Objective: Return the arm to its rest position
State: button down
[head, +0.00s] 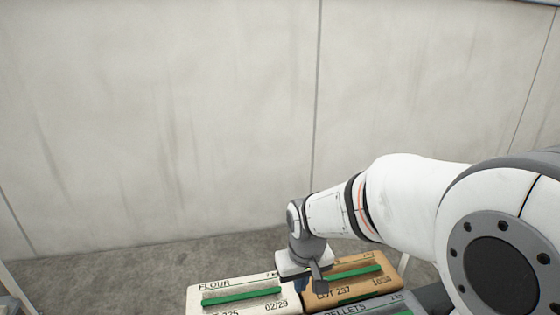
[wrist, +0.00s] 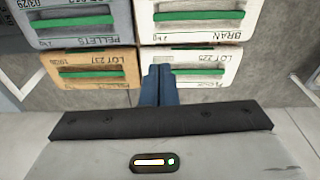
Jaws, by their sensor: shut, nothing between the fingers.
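My gripper (wrist: 157,82) shows in the wrist view with its blue fingers together and nothing between them. In the head view my gripper (head: 302,284) points down at the lower middle, over or just beside the boxes. A white box marked FLOUR (head: 231,288) lies left of it, and an orange-tan box marked LOT 237 (head: 372,271) lies right of it. In the wrist view the orange box (wrist: 92,60) is left of the fingers and a white LOT 225 box (wrist: 211,60) is right of them. Whether the fingertips touch a box I cannot tell.
A grey PELLETS box (head: 385,305) is at the bottom edge of the head view. A white BRAN box (wrist: 190,32) shows in the wrist view. A pale wall (head: 160,120) stands behind bare grey floor (head: 110,280). The space above the boxes at left looks clear.

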jog(key=s+d+r+m+t+p, duration=0.1)
jog(key=s+d+r+m+p, duration=0.1)
jog(key=s+d+r, duration=0.7)
jog(key=s+d+m, duration=0.1)
jog(key=s, duration=0.1)
jog(key=shift+s+d+r+m, duration=0.15)
jog(key=shift+s+d+m, duration=0.15)
